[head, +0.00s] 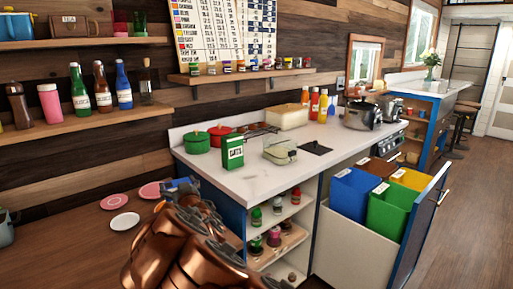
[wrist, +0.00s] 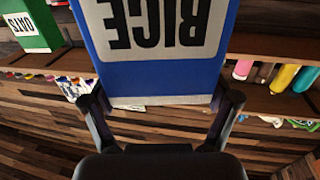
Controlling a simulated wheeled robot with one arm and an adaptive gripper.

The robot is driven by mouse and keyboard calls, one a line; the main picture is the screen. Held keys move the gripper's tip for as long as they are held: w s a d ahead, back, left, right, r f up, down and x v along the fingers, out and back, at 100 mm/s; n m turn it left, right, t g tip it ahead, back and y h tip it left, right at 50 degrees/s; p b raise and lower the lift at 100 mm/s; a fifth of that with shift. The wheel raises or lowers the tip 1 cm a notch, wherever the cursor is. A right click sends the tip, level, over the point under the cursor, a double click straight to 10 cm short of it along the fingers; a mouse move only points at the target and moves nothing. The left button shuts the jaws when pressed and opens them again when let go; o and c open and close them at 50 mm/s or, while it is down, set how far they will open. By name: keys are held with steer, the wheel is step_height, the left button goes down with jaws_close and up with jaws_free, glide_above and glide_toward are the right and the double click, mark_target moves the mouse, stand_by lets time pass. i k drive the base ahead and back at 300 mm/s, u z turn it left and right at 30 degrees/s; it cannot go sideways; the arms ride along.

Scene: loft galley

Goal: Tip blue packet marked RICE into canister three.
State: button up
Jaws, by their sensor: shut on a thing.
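The blue packet marked RICE (wrist: 160,78) fills the upper middle of the wrist view, its white label reading upside down there. My gripper (wrist: 160,103) is shut on it, with one dark finger at each side of its near end. In the head view my copper-coloured arm at the lower left hides most of the gripper and packet; only a little blue shows beyond it. I cannot pick out a canister marked three in either view.
A green OATS box (head: 232,153) stands on the white counter (head: 272,178) near green and red pots. An open pull-out holds several coloured bins (head: 388,212). Plates (head: 125,221) lie on the wooden surface at left. Wall shelves (head: 90,133) carry bottles.

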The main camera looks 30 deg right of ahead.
mark_target(281, 150)
steer(key=u, duration=3)
steer(key=k, duration=1.15)
steer(key=z, duration=2.15)
